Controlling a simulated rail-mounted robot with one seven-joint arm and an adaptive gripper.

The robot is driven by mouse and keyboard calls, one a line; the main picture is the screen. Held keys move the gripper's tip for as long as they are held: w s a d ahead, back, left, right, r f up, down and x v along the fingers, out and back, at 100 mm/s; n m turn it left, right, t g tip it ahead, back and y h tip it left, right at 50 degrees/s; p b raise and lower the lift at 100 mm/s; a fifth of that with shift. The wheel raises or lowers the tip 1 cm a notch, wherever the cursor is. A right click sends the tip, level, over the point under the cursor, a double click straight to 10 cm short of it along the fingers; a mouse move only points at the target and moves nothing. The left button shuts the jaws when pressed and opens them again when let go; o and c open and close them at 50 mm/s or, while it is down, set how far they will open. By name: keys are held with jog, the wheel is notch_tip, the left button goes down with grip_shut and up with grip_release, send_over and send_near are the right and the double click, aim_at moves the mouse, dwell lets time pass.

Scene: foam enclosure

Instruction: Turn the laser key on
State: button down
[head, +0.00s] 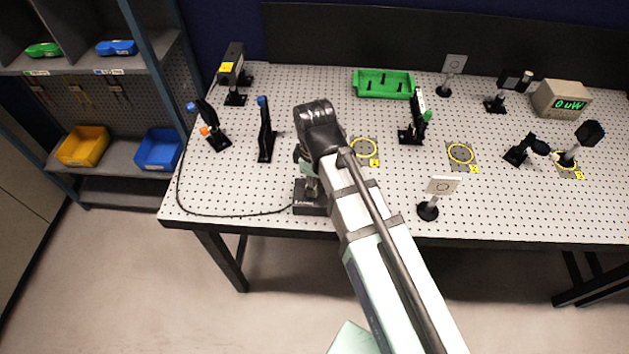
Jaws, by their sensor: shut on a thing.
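A dark control box (309,205) sits at the front edge of the perforated table, with a black cable running from it toward the laser (232,65) at the back left. My gripper (310,188) points down onto the top of this box, its fingers shut on what appears to be the laser key. The key itself is hidden by the fingers and my arm, so its turn angle cannot be told. The power meter (562,99) at the far right reads 0 uW in green.
A green tray (383,84) lies at the back. Yellow rings (461,154) mark bare spots. Shelves (110,150) stand left.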

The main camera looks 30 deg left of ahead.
jog(key=m, duration=0.4)
jog(key=shift+m, duration=0.3)
jog(key=m+p, duration=0.1)
jog(key=m, duration=0.2)
jog(key=shift+m, duration=0.3)
jog(key=m, duration=0.3)
jog(key=shift+m, duration=2.1)
jog(key=c, duration=0.8)
grip_release()
